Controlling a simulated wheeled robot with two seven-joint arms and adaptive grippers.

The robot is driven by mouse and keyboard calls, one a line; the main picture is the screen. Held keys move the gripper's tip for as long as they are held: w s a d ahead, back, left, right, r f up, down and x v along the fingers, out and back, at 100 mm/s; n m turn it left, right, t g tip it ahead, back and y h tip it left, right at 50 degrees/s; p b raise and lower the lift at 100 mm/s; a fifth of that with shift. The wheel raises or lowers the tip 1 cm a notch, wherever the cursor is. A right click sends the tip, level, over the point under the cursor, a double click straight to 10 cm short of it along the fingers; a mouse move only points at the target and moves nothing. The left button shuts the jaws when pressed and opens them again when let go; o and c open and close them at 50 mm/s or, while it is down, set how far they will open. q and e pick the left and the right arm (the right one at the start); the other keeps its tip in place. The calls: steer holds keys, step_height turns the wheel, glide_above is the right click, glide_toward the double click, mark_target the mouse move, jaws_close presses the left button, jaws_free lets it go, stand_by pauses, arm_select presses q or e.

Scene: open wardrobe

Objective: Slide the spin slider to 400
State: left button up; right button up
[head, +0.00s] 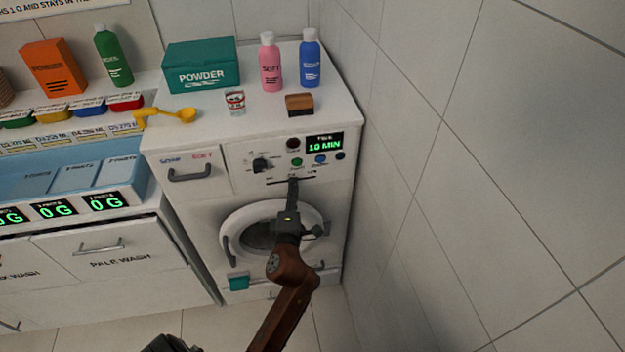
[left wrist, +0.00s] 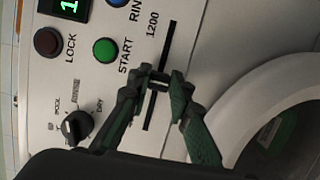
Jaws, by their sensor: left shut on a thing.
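The spin slider is a thin dark horizontal slot (head: 308,179) low on the washing machine's control panel, below the buttons. In the left wrist view the slot (left wrist: 171,40) runs up and down, with "1200" printed beside its upper end. My left gripper (head: 292,182) reaches up to the slot near its middle. In the left wrist view the left gripper's fingertips (left wrist: 160,80) are closed around the small slider knob (left wrist: 158,84), which they partly hide. The other scale marks are hidden or too small to read.
The washer's round door (head: 231,216) is below the panel. A dial (head: 261,165), a green start button (head: 297,162) and a "10 MIN" display (head: 324,144) are above the slot. A tiled wall (head: 480,180) stands close on the right. Bottles and a powder box (head: 201,65) stand on top.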

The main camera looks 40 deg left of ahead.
mark_target(273, 183)
arm_select(q)
steer(key=shift+s+a+f, duration=0.15)
steer(key=shift+s+a, duration=0.5)
steer(key=shift+s, duration=0.1)
steer(key=shift+s+a, duration=0.2)
steer(key=shift+s, duration=0.05)
steer(key=shift+s+a+p, duration=0.35)
steer(key=shift+s+a, duration=0.15)
steer(key=shift+s, duration=0.1)
steer(key=shift+s+a, duration=0.2)
steer(key=shift+s, duration=0.05)
steer(key=shift+s+a, duration=0.45)
steer(key=shift+s, duration=0.1)
steer(key=shift+s+a, duration=0.1)
steer(key=shift+a, duration=0.05)
stand_by(0.8)
steer(key=o, duration=0.9)
